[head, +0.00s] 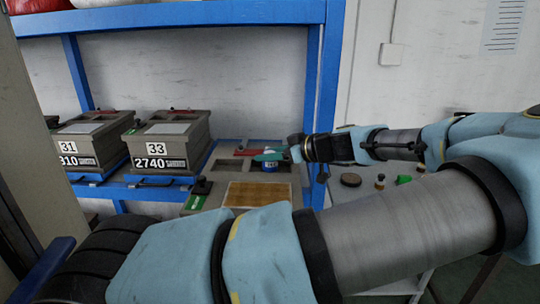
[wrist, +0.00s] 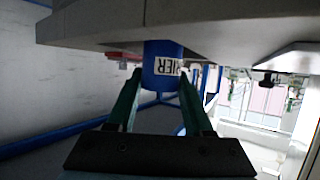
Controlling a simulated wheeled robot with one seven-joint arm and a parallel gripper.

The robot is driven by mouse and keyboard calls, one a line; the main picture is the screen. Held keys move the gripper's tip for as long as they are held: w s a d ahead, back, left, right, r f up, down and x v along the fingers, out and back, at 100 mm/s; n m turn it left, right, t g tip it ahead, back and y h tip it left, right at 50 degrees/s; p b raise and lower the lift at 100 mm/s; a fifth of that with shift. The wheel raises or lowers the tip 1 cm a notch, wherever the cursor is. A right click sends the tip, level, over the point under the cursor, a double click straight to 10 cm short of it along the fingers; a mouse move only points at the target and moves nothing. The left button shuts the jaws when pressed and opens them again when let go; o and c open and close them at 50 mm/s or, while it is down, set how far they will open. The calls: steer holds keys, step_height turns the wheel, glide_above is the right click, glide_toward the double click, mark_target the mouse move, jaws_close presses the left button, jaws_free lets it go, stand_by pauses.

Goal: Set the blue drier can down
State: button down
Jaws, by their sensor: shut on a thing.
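The blue drier can (head: 270,166) stands upright over the grey bench top (head: 226,187), near the bench's recessed compartments. The wrist view is upside down and shows the can (wrist: 161,52) with part of its white label. My gripper (head: 268,155) reaches in from the right, with its green fingers around the can. In the wrist view my gripper (wrist: 161,78) has one finger on each side of the can and is shut on it. The can's base is at or very close to the grey surface; I cannot tell whether it touches.
A tan panel (head: 257,194) lies in front of the can. Grey boxes marked 31 (head: 88,140) and 33 (head: 168,142) stand to the left on the blue rack (head: 331,75). My arm crosses the foreground.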

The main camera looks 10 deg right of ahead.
steer(key=shift+f, duration=0.55)
steer(key=shift+c, duration=1.5)
jaws_free()
steer(key=b+v, duration=0.4)
steer(key=v, duration=0.8)
